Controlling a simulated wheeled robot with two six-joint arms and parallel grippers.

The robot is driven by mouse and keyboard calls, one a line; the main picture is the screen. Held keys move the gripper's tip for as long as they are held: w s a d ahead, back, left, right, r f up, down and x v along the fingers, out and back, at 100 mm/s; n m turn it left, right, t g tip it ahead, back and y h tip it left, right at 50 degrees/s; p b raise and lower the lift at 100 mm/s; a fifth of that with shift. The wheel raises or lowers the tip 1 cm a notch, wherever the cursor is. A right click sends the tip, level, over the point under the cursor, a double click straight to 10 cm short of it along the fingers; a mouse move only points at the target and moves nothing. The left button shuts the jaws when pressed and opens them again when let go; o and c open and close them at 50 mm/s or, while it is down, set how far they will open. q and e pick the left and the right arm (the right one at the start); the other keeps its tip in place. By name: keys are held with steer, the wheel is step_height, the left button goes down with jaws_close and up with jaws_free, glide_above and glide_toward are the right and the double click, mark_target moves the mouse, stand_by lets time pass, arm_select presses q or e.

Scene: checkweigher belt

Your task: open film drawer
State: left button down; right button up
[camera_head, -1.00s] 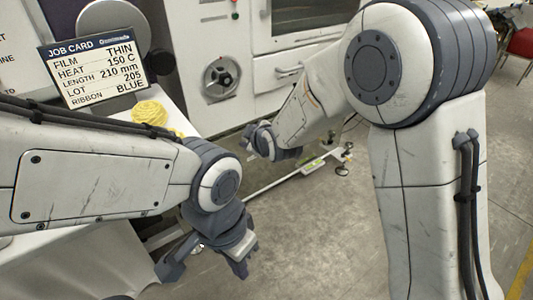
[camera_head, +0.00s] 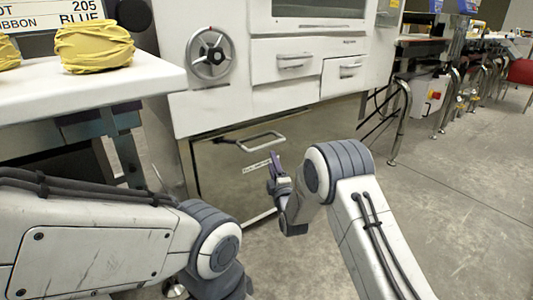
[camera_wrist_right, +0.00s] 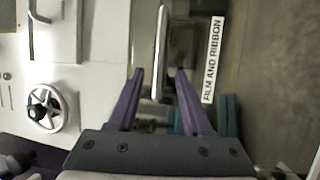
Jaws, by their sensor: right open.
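The film drawer (camera_head: 222,180) is the dark steel front low on the white machine, and it looks shut. Its bar handle (camera_head: 262,141) is near the top edge, with a white label (camera_head: 256,166) below. In the right wrist view the label (camera_wrist_right: 213,60) reads "FILM AND RIBBON". My right gripper (camera_head: 276,164) is open in front of the drawer, just below and right of the handle. In the right wrist view the handle (camera_wrist_right: 160,50) lies ahead of the open fingers (camera_wrist_right: 160,76), in line with the gap. I see no contact. My left gripper is below the picture.
Above are a handwheel (camera_head: 211,53) and two small white drawers with handles (camera_head: 296,61). A white table (camera_head: 150,78) with yellow bundles (camera_head: 94,47) stands at left, by a job card (camera_head: 50,14). The floor at right is open.

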mark_target(266, 145)
steer(key=shift+b+x, duration=1.85)
steer(key=shift+x, duration=3)
steer(key=shift+r, duration=0.1)
jaws_close()
